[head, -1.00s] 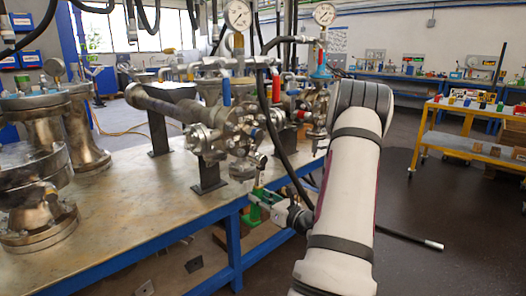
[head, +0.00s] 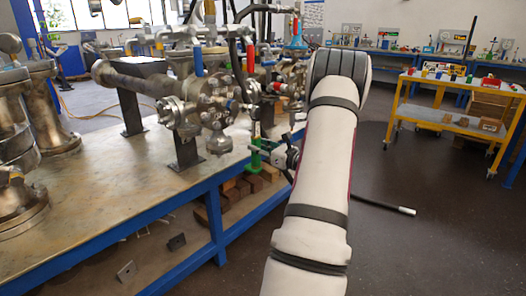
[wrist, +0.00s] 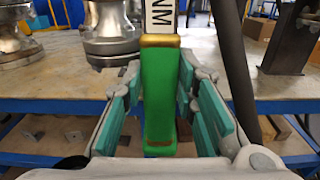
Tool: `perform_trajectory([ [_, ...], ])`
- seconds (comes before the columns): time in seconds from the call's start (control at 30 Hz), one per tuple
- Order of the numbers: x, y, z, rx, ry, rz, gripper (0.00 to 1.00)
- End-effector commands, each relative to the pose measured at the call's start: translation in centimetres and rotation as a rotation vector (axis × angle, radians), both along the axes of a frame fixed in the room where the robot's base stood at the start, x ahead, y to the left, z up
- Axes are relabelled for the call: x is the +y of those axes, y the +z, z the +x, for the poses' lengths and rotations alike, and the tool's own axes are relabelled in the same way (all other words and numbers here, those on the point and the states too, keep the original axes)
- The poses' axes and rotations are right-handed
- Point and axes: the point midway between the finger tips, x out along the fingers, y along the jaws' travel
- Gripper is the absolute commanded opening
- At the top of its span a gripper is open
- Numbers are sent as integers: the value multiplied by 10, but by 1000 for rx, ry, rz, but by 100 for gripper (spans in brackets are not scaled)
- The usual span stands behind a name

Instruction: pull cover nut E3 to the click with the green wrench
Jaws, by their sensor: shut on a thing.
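My gripper (wrist: 160,88) is shut on the green handle of the wrench (wrist: 159,105), between teal finger pads in the wrist view. The handle stands upright in that view; above it are a brass-coloured collar and a white scale marked "NM". The wrench's upper end is out of that view. In the head view the green wrench (head: 255,154) and my gripper (head: 270,151) are small, at the bench's near edge, right of a flanged metal assembly (head: 205,105). I cannot tell which nut is E3, nor whether the wrench touches any nut.
The flanged assembly stands on a blue-framed bench (head: 110,185). Large flanged vessels (head: 18,180) stand at its left. Brown blocks (head: 240,187) lie on the shelf below. A yellow cart (head: 440,121) stands at the right. Dark floor is open between bench and cart.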

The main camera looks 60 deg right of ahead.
Motion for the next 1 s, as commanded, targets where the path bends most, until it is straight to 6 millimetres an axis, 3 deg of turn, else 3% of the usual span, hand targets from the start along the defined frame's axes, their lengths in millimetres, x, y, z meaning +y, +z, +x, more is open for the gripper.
perform_trajectory([
  [0.1, -3, 1, 13, -2, 1, -3, 0],
  [0.57, -2, 2, 12, -2, 0, -3, 0],
  [1.0, -5, 2, 23, -2, 1, -3, 0],
])
